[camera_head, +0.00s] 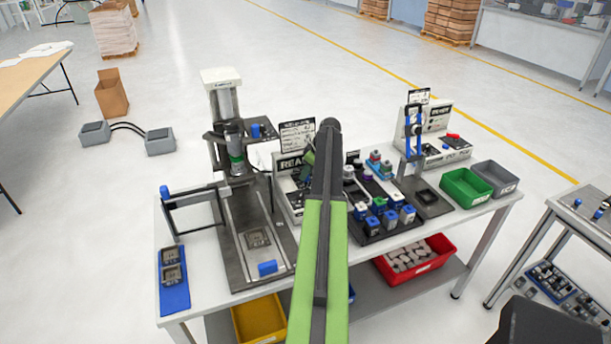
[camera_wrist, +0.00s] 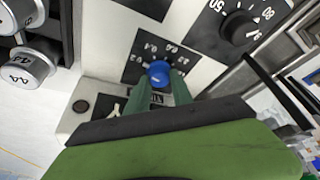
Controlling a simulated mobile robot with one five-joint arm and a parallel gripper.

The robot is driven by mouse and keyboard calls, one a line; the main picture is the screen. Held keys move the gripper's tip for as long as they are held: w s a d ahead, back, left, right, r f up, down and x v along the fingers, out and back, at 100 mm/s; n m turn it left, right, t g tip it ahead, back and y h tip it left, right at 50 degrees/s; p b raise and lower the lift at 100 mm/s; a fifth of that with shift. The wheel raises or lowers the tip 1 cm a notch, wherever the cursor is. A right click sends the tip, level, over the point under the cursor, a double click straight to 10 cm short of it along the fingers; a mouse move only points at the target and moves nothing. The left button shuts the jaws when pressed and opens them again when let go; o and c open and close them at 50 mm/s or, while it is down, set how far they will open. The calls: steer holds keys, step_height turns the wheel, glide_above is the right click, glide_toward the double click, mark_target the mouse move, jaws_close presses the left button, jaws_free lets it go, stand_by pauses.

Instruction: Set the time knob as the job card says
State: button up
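A blue knob (camera_wrist: 158,72) sits on a dark dial plate with small decimal numbers around it, on a pale panel in the wrist view. The green fingers of my gripper (camera_wrist: 160,84) lie on either side of this knob, with no clear gap at the tips. The knob's pointer and exact setting are too small to read. A job card (camera_head: 297,134) stands behind the white control box (camera_head: 288,185) in the head view; its text is not readable.
A black knob (camera_wrist: 239,30) with larger numbers is at the upper right of the panel. Silver round parts (camera_wrist: 25,66) stand at left. A press (camera_head: 232,150) stands left of the box; a tray of blue-topped parts (camera_head: 377,222) and a green bin (camera_head: 466,187) lie right.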

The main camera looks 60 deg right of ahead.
jaws_close()
steer(key=shift+a, duration=0.5)
steer(key=shift+d+f, duration=0.1)
steer(key=shift+d, duration=0.3)
steer(key=m+h, duration=0.1)
steer(key=m, duration=0.2)
steer(key=shift+a+m, duration=0.1)
steer(key=shift+m, duration=0.3)
steer(key=shift+w+m+g+h, duration=0.15)
steer(key=shift+m+h, duration=0.3)
steer(key=shift+m, duration=0.5)
steer(key=shift+s+m+g+h, duration=0.1)
steer(key=shift+m+g+h, duration=0.25)
steer(key=shift+m, duration=0.6)
steer(key=o, duration=0.6)
jaws_free()
